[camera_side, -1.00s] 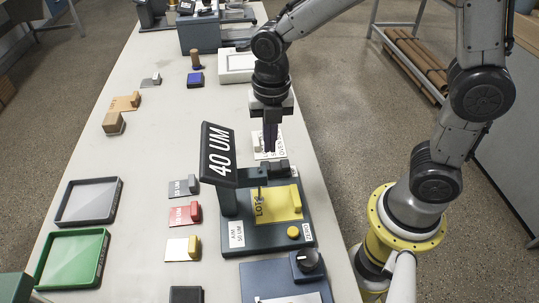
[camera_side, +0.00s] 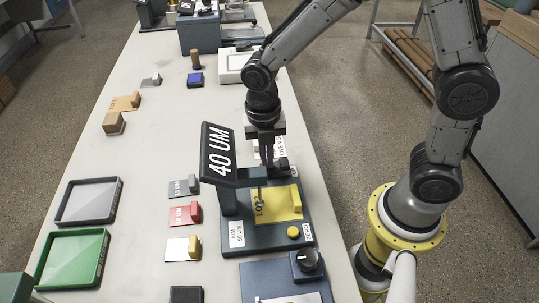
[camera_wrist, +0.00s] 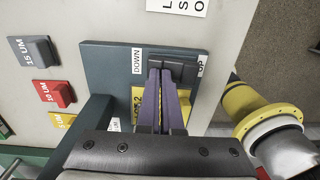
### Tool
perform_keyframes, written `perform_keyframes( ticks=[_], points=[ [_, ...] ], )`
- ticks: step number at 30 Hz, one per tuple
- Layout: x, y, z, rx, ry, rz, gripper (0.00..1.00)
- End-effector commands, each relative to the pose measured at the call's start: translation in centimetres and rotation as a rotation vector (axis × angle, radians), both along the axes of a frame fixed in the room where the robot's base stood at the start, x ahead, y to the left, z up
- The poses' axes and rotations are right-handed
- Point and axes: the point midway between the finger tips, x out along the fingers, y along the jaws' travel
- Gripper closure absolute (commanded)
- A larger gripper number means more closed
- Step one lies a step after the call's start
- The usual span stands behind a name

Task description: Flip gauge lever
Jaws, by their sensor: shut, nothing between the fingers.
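The gauge is a dark base (camera_side: 265,238) with a tilted "40 UM" display (camera_side: 218,152) and a yellow "LOT" sample (camera_side: 287,203) on it. At its back end is a dark lever block (camera_side: 282,167); it also shows in the wrist view (camera_wrist: 185,70), between a "DOWN" label (camera_wrist: 137,62) on the left and a partly hidden "UP" label on the right. My gripper (camera_side: 268,174) is shut and empty. Its fingertips (camera_wrist: 159,73) are low at the left part of the lever block; I cannot tell whether they touch it. The fingers hide part of the sample.
Small grey (camera_side: 183,188), red (camera_side: 184,215) and yellow-white (camera_side: 182,249) plates lie left of the gauge. A black-framed tray (camera_side: 118,196) and a green tray (camera_side: 104,255) are farther left. A knobbed unit (camera_side: 308,262) stands in front.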

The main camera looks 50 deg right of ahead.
Motion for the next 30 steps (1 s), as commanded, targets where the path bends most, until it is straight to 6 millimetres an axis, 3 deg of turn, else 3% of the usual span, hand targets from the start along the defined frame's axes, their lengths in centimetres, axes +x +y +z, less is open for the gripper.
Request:
perform_keyframes(
  ticks=[30],
  points=[
    [-1.7,-1.4,0.1,-0.006,0.019,-0.001,1.0]
  ],
)
